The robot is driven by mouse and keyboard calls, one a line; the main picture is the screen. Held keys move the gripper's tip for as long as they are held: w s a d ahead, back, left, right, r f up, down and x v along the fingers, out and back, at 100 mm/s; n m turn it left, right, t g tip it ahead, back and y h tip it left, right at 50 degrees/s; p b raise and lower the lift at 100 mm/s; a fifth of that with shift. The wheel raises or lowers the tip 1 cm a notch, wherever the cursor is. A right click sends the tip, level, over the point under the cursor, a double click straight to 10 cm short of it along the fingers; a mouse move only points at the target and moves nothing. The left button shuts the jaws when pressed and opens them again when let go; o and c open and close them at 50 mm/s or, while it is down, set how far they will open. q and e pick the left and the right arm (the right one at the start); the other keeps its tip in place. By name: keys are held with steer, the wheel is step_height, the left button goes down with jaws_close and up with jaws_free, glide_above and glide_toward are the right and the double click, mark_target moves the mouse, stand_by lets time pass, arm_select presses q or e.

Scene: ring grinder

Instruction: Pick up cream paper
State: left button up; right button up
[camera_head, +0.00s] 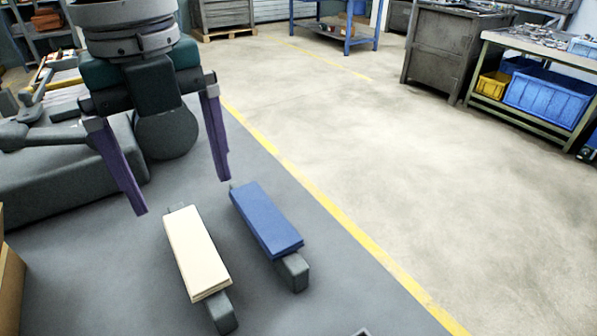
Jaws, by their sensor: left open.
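The cream paper (197,252) is a flat, pale rectangular block lying on a dark grey bar-shaped support, in the lower left-middle of the head view. A blue block (266,219) of similar shape lies to its right on its own grey support. My left gripper (183,197) hangs above and behind the cream paper, with two purple fingers spread wide and nothing between them. The fingertips are apart from the cream paper. My right gripper does not show, though a small grey piece at the bottom edge cannot be made out.
A grey machine (60,170) with levers stands at the left, behind my left gripper. A cardboard-coloured box edge (10,285) is at the lower left. A yellow floor line (330,205) runs to the right of the blocks. Open floor lies beyond it, with a metal cabinet (440,52) and a workbench behind.

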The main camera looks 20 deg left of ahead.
mark_target(192, 244)
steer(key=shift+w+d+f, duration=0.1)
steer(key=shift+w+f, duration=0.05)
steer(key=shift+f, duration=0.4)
arm_select(q)
steer(key=f, duration=0.2)
steer(key=a+f, duration=0.1)
steer(key=f, duration=0.1)
steer(key=shift+f, duration=0.35)
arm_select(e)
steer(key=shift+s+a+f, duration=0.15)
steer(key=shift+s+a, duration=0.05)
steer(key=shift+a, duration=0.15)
arm_select(q)
steer(key=f, duration=0.3)
steer(key=f+b, duration=0.1)
steer(key=shift+a+f, duration=0.3)
steer(key=shift+a, duration=0.05)
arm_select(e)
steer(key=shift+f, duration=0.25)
arm_select(q)
steer(key=shift+f, duration=0.35)
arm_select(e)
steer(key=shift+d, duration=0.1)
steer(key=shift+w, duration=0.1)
arm_select(q)
steer(key=c, duration=1.4)
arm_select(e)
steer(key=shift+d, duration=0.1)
arm_select(q)
steer(key=shift+r, duration=0.1)
